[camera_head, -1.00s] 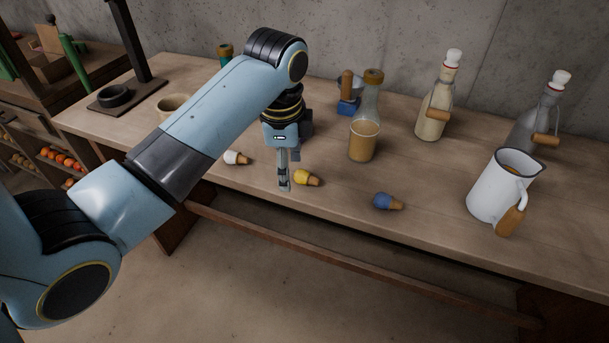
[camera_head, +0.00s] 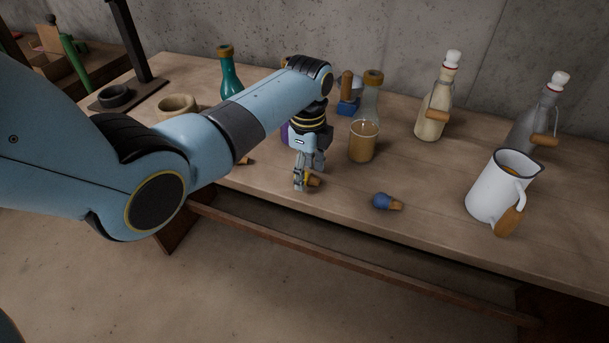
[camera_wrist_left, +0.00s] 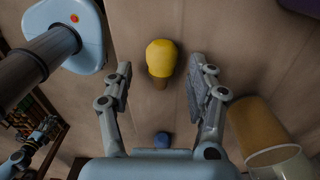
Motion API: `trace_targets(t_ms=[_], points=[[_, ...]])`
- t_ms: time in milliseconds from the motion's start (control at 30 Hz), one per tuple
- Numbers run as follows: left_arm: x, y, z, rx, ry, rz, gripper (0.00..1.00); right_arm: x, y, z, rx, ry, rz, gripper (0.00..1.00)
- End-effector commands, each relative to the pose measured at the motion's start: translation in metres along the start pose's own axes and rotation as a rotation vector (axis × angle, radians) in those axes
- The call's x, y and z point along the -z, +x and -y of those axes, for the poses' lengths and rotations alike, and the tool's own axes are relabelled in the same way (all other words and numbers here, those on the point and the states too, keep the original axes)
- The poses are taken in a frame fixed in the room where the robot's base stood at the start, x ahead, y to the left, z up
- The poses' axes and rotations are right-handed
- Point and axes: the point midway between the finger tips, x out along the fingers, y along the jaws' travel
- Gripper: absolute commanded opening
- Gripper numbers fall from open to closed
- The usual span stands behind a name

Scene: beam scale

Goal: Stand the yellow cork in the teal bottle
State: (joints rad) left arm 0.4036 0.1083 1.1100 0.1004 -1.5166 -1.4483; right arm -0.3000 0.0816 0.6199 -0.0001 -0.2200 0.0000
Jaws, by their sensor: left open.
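The yellow cork (camera_wrist_left: 161,57) lies on the bench, its tan end towards the bottom of the left wrist view. In the head view its tan end (camera_head: 315,182) shows beside my fingers. My left gripper (camera_head: 306,179) is open and points down at it. In the left wrist view the open fingers (camera_wrist_left: 160,72) are on either side of the cork, with gaps to both. The teal bottle (camera_head: 231,76) stands upright at the back of the bench, with an ochre rim; my left arm hides its lower part. My right arm seems to show small at the lower left of the wrist view.
A blue cork (camera_head: 383,201) lies to the right. A bottle of amber liquid (camera_head: 363,140) stands behind it. A white jug (camera_head: 493,187) and two stoppered bottles (camera_head: 434,110) (camera_head: 536,125) stand further right. My arm mostly covers another cork (camera_head: 246,160).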

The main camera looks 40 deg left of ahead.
Motion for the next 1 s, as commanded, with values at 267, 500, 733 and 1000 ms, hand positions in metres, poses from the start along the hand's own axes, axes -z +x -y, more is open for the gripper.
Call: trace_targets(t_ms=[267,500,733,1000], points=[[-0.0005,0.0141,0.0012,0.003,0.0,0.001,0.57,-0.0005,0.0018,0.0002,0.0,0.0,0.0,0.4],[-0.0006,0.0139,0.001,0.002,-0.001,0.001,0.37,-0.0004,0.0017,0.0003,0.0,0.0,0.0,0.4],[-0.0006,0.0138,0.0009,0.002,-0.001,0.001,0.07,-0.0004,0.0017,0.0007,0.001,0.0,0.0,0.4],[-0.0007,0.013,0.0011,0.003,-0.001,0.001,0.07,-0.0004,0.0016,0.0026,0.003,0.001,0.0,0.4]])
